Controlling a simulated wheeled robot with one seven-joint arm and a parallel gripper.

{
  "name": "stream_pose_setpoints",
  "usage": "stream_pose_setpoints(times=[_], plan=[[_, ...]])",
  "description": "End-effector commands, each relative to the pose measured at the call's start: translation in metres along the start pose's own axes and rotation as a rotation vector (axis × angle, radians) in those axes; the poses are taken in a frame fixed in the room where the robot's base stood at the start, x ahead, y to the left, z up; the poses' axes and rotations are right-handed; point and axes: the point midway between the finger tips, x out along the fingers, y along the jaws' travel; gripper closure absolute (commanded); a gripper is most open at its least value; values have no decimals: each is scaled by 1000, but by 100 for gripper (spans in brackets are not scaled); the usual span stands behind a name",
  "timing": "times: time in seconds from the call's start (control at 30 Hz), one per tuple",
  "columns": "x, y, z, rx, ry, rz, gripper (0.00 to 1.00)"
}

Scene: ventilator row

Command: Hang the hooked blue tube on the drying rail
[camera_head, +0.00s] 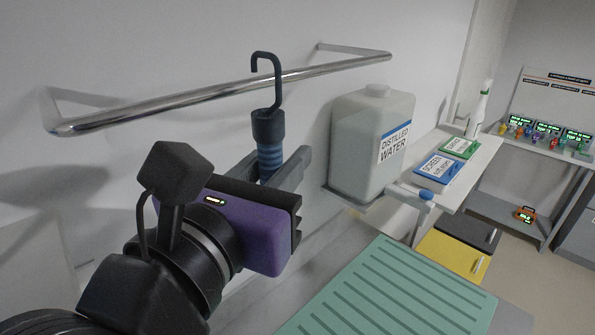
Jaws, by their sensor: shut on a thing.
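The blue tube (270,159) stands upright in my gripper (278,176), which is shut on it. The tube has ribbed blue sides and a dark cap. A dark hook (277,82) rises from the cap, with its open end curling to the left at the top. The drying rail (215,92) is a chrome bar fixed to the wall, running from lower left to upper right. The hook overlaps the rail in the picture, with its bend above the bar. I cannot tell whether the hook touches the rail or is in front of it.
A distilled water jug (357,162) stands right of my gripper. Blue and green packets (437,167) and a white bottle (478,112) are on a shelf behind it. A green ribbed mat (385,300) lies at lower right. Free wall space lies below the rail's left part.

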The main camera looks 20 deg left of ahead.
Motion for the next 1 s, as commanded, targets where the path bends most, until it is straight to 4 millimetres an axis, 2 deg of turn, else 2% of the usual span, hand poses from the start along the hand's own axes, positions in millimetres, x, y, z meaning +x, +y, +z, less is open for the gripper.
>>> stream_pose_setpoints(times=[0.6, 1.0], plan=[[17, 41, -2, 1, 0, 1, 100], [17, 40, -17, -1, 0, 0, 100]])
